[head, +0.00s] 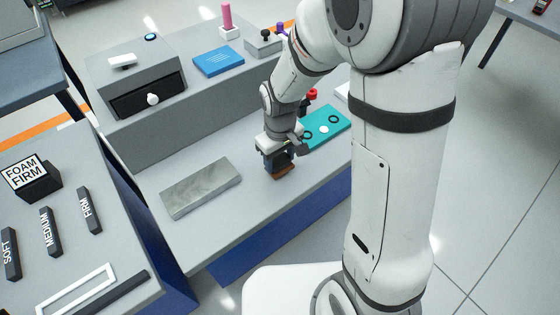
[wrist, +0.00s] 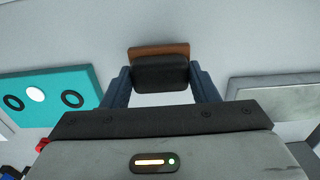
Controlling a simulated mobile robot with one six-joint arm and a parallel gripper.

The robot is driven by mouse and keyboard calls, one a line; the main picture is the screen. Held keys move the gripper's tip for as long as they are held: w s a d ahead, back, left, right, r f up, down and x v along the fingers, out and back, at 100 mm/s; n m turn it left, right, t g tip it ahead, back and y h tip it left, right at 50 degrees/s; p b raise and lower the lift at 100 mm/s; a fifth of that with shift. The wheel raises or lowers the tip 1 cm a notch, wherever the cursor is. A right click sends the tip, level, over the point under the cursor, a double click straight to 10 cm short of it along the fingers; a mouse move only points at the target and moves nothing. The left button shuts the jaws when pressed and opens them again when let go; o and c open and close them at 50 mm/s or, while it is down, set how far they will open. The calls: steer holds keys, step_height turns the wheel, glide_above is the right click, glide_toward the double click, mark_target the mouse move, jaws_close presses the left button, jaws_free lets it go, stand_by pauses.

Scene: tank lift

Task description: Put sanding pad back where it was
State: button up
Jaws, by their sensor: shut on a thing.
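The sanding pad (wrist: 160,72) is a dark block with a brown underside. My gripper (wrist: 164,88) is shut on it, one blue-grey finger on each side. In the head view my gripper (head: 279,160) is low over the grey bench, and the pad's brown edge (head: 282,172) shows below the fingers. I cannot tell whether the pad touches the bench. It is between the grey slab (head: 200,188) at left and the teal board (head: 327,125) at right.
A raised shelf behind holds a drawer box (head: 146,92), a blue booklet (head: 218,61) and a pink cylinder (head: 227,18). A side table at left bears dark labelled bars (head: 50,230) and a FOAM FIRM block (head: 38,186). The bench front is clear.

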mark_target(280, 159)
steer(key=shift+f, duration=0.75)
steer(key=shift+f, duration=0.1)
steer(key=shift+f, duration=0.15)
steer(key=o, duration=1.1)
step_height(280, 159, up, 12)
steer(key=r, duration=0.1)
steer(key=s+d+r+m, duration=0.2)
steer(key=s+d, duration=0.2)
steer(key=s+d+r+m+t, duration=0.1)
steer(key=s+d+m, duration=0.1)
steer(key=s+d, duration=0.2)
steer(key=s+d+r+m+t+p, duration=0.1)
steer(key=s+d+r+m, duration=0.1)
steer(key=s+d, duration=0.2)
steer(key=shift+d+r+m, duration=0.1)
steer(key=shift+r+m, duration=0.25)
steer(key=shift+m, duration=0.05)
